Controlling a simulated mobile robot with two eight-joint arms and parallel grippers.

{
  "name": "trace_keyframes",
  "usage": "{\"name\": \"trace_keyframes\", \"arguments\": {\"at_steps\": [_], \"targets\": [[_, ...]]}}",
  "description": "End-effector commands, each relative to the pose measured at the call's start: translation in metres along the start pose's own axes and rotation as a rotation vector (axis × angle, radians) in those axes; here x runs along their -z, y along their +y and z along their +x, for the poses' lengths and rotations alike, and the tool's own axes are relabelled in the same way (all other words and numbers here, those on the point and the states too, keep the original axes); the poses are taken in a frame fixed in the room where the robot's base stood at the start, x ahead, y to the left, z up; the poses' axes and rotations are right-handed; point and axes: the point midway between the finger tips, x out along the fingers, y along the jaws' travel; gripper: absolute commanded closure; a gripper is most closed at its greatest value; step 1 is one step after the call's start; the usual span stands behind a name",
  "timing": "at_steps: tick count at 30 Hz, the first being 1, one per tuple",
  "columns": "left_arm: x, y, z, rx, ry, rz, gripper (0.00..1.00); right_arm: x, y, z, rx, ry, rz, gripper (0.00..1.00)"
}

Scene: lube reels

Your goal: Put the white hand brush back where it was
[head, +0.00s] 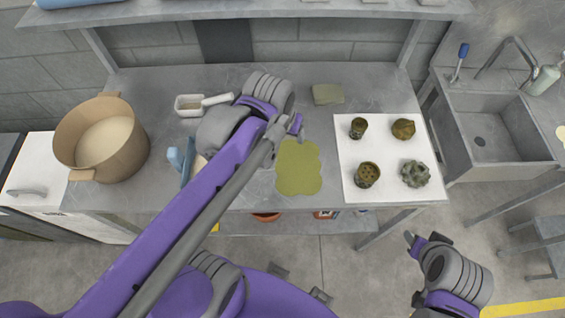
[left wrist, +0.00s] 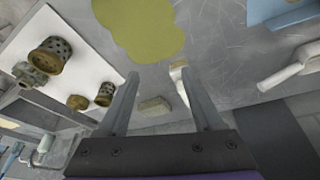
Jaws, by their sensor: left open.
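A narrow white-and-tan object, which looks like the white hand brush (left wrist: 181,88), shows in the left wrist view on the table, near the right fingertip. In the head view my left arm seems to hide it. My left gripper (head: 285,127) is over the table beside the olive-green patch (head: 299,168). In the left wrist view its two fingers (left wrist: 160,73) are spread with nothing held between them. I cannot tell whether a finger touches the brush. My right gripper (head: 414,242) is low in front of the table, apart from everything; its jaw opening is unclear.
A white scoop (head: 215,100) and a large tan pot (head: 100,140) stand left. A blue object (head: 187,160) is partly behind my left arm. A green-grey block (head: 327,94) lies at the back. A white mat (head: 385,145) carries several dirty metal parts. A sink (head: 480,142) is right.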

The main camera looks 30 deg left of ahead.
Motion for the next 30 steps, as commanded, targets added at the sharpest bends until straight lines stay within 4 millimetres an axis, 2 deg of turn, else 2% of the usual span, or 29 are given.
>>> {"name": "trace_keyframes", "arguments": {"at_steps": [1, 3, 6, 9, 27, 30], "targets": [[-0.023, 0.004, 0.005, -0.010, 0.035, 0.041, 0.33, 0.000, 0.000, 0.000, 0.000, 0.000, 0.000, 0.50], [-0.044, 0.007, 0.013, -0.021, 0.080, 0.088, 0.33, 0.000, 0.000, 0.000, 0.000, 0.000, 0.000, 0.50], [-0.067, 0.009, 0.022, -0.032, 0.127, 0.138, 0.33, 0.000, 0.000, 0.000, 0.000, 0.000, 0.000, 0.50], [-0.078, 0.011, 0.027, -0.037, 0.154, 0.164, 0.33, 0.000, 0.000, 0.000, 0.000, 0.000, 0.000, 0.50], [-0.082, 0.011, 0.029, -0.039, 0.163, 0.173, 0.33, 0.000, 0.000, 0.000, 0.000, 0.000, 0.000, 0.50], [-0.081, 0.011, 0.029, -0.039, 0.163, 0.173, 0.50, 0.001, 0.000, 0.000, 0.000, 0.001, 0.000, 0.50]]}}
